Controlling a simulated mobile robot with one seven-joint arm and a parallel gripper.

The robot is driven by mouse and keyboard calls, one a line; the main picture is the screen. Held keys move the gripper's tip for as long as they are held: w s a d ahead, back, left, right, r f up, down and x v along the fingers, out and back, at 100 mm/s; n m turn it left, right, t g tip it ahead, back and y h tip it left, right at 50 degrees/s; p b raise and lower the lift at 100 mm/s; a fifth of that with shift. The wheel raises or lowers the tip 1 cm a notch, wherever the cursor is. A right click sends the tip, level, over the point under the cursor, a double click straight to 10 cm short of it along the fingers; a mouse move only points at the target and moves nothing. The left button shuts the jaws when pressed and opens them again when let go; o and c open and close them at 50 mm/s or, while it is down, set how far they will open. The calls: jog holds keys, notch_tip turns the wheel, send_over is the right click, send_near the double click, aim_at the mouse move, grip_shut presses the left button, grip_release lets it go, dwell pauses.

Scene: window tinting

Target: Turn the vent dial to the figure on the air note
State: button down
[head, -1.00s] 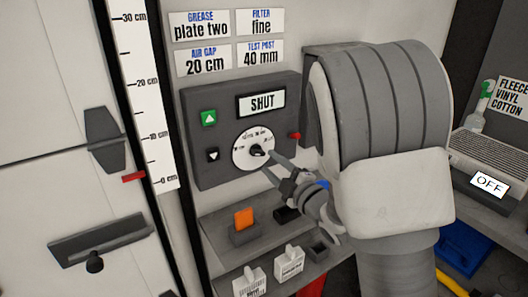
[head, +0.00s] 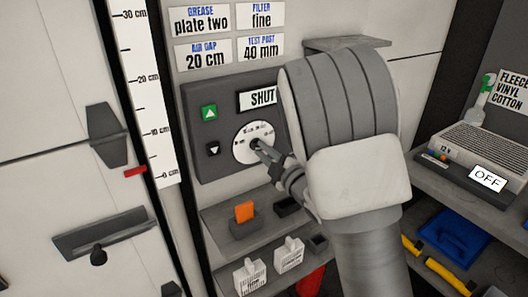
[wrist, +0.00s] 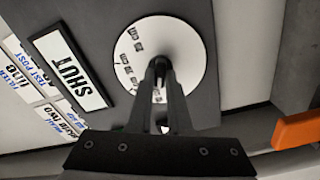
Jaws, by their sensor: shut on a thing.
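The vent dial (head: 243,152) is a white disc with small dark marks on the dark grey panel. It also fills the upper middle of the wrist view (wrist: 190,60). My gripper (head: 257,146) is shut on the dark dial knob (wrist: 156,45) at the disc's centre. My fingers hide much of the knob, and I cannot tell which mark it points to. The air note (head: 204,54) reads "AIR GAP 20 cm" and is on the wall above the panel.
The panel has a SHUT sign (head: 259,98), a green up button (head: 209,112) and a down button (head: 213,149). A scale (head: 146,95) with a red pointer (head: 135,171) stands left. A shelf below holds an orange block (head: 244,212) and white-tagged items.

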jog(key=shift+m+b, duration=0.4)
jog(key=shift+b, duration=0.05)
jog(key=shift+d+m+b, duration=0.1)
jog(key=shift+m+b, duration=2.75)
jog(key=shift+m, duration=5.65)
jog(key=c, duration=0.8)
grip_release()
jog(key=shift+c, duration=0.2)
